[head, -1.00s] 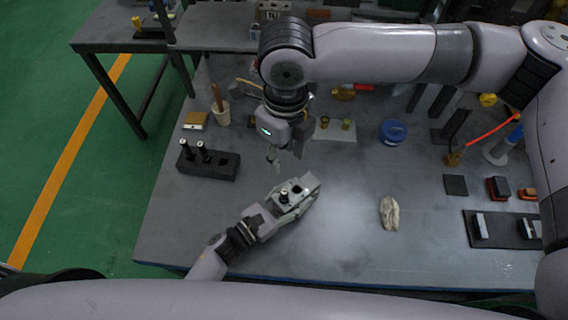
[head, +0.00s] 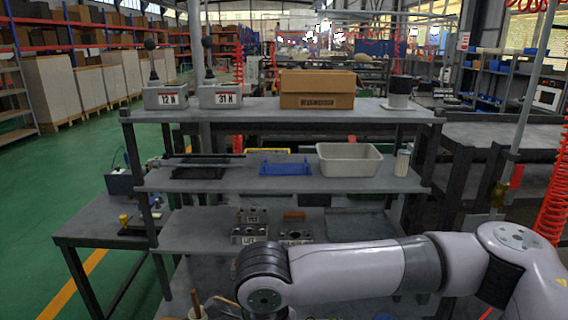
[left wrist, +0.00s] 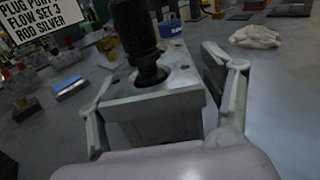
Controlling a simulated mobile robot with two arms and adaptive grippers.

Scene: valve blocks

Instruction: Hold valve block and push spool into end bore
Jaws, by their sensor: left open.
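In the left wrist view a grey valve block (left wrist: 155,108) sits between the two fingers of my left gripper (left wrist: 163,92). The fingers stand apart, one along each side of the block; I cannot tell whether they touch it. A black spool-like part (left wrist: 136,35) stands upright in a round opening in the block's top. Its upper end is cut off by the picture edge. The head view now looks up at the shelves, so the block and left gripper are out of it. My right arm crosses its lower right, but the right gripper is not in view.
A label card (left wrist: 38,22) reads "flow set 3" and "rod silver". A pale cloth (left wrist: 256,37) and a blue tub (left wrist: 170,28) lie beyond the block. In the head view a shelf rack holds a cardboard box (head: 317,100), a grey bin (head: 349,160) and labelled metal blocks (head: 250,234).

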